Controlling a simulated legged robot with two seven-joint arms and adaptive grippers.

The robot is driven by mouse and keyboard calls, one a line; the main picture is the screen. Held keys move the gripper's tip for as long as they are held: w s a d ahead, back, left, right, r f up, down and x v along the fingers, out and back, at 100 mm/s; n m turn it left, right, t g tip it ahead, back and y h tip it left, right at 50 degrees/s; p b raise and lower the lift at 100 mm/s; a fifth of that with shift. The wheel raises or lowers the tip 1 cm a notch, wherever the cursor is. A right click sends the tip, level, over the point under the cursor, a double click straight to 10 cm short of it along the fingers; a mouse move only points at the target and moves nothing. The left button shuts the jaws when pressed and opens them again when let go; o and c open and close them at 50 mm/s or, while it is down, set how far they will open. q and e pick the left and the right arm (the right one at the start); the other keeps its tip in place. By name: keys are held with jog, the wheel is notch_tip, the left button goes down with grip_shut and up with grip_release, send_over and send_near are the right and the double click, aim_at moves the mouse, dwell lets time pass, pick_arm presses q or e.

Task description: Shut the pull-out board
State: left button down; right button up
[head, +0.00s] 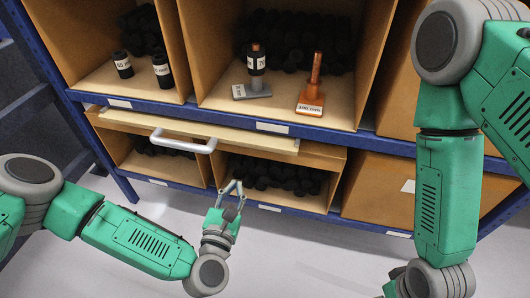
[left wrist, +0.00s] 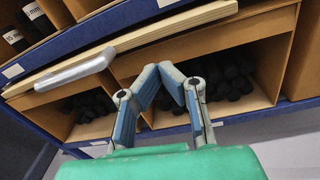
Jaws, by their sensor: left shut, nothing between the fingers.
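The pull-out board (head: 255,139) is a flat wooden panel under the blue shelf beam, with a pale handle (head: 183,142) on its front left part. The board juts out a little from the rack. In the left wrist view, the board (left wrist: 175,32) and its handle (left wrist: 76,72) cross the upper left. My left gripper (head: 232,184) is below and to the right of the handle, in front of the lower bins and apart from the board. Its fingertips (left wrist: 170,72) meet with nothing between them.
Above the board, the shelf bins hold black cylinders (head: 122,64), a grey stand (head: 251,90) and an orange stand (head: 311,98). Lower bins hold several dark pieces (head: 275,177). A blue upright (head: 50,75) stands at the left. Grey floor (head: 290,245) is clear in front.

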pick_arm(q)
jog(key=s+d+n, duration=0.1)
jog(key=s+d, duration=0.1)
jog(key=d, duration=0.1)
jog(key=b, duration=0.2)
send_near(264, 148)
jog(key=shift+h, duration=0.3)
jog(key=x, duration=0.6)
jog(key=shift+w+r, duration=0.15)
jog(key=shift+w, duration=0.15)
jog(key=shift+w+d+b, duration=0.1)
jog(key=shift+w+b, duration=0.2)
jog(key=shift+w, duration=0.4)
pick_arm(e)
jog(key=shift+s+d+f, duration=0.1)
jog(key=shift+s+f, duration=0.1)
jog(key=shift+f, duration=0.4)
jog(key=shift+s+f, duration=0.15)
jog(key=shift+f, duration=0.45)
pick_arm(q)
jog(key=b+x, duration=0.3)
jog(key=shift+w+d+b, duration=0.25)
jog(key=shift+w+b, duration=0.2)
jog(key=shift+w, duration=0.1)
pick_arm(e)
notch_tip(264, 148, down, 4)
jog(key=shift+r, duration=0.25)
